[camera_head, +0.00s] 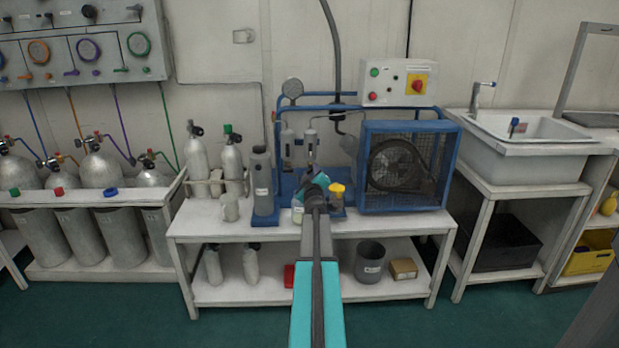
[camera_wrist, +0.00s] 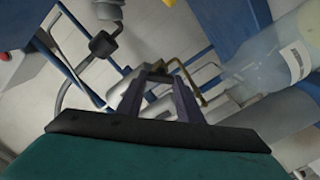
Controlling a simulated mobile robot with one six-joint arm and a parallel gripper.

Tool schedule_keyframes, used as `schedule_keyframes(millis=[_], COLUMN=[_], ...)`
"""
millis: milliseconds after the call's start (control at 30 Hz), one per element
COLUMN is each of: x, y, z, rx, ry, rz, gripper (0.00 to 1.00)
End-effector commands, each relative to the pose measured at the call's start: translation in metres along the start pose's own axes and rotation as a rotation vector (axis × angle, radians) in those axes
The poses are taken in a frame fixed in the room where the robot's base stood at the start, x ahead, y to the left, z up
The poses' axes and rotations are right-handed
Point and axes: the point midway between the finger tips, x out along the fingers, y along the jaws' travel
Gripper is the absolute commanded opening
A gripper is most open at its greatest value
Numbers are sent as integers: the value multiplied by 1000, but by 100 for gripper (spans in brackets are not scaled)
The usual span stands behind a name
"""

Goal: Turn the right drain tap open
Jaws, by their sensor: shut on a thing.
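The compressor unit (camera_head: 285,185) stands on the bench with two upright grey filter housings, a left one (camera_head: 288,147) and a right one (camera_head: 311,147). My gripper (camera_head: 317,192) is at the foot of the right housing and, with my arm, hides the right drain tap in the head view. In the wrist view my gripper's dark fingers (camera_wrist: 160,82) are closed in on a small part beside a bent brass pipe (camera_wrist: 188,75). That part seems to be the right drain tap; its handle angle cannot be told. A black knob (camera_wrist: 103,44) is apart from the fingers.
A pale labelled bottle (camera_wrist: 280,65) is close on the right in the wrist view. A yellow-topped part (camera_head: 337,190) and the blue fan cage (camera_head: 405,165) are right of my gripper. A grey labelled cylinder (camera_head: 262,180) stands to the left. The bench front (camera_head: 385,223) is mostly clear.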

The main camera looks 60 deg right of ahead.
Motion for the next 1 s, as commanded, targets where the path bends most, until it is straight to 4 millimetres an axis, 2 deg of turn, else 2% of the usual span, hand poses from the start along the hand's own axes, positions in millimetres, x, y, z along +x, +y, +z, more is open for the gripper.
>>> schedule_keyframes(millis=[300, 600, 1000], x=[1, 1, 1], y=[3, 3, 4], z=[3, 4, 4], rx=[-298, -524, -633], ry=[-5, -7, -9], rz=[4, 4, 4], gripper=[10, 10, 10])
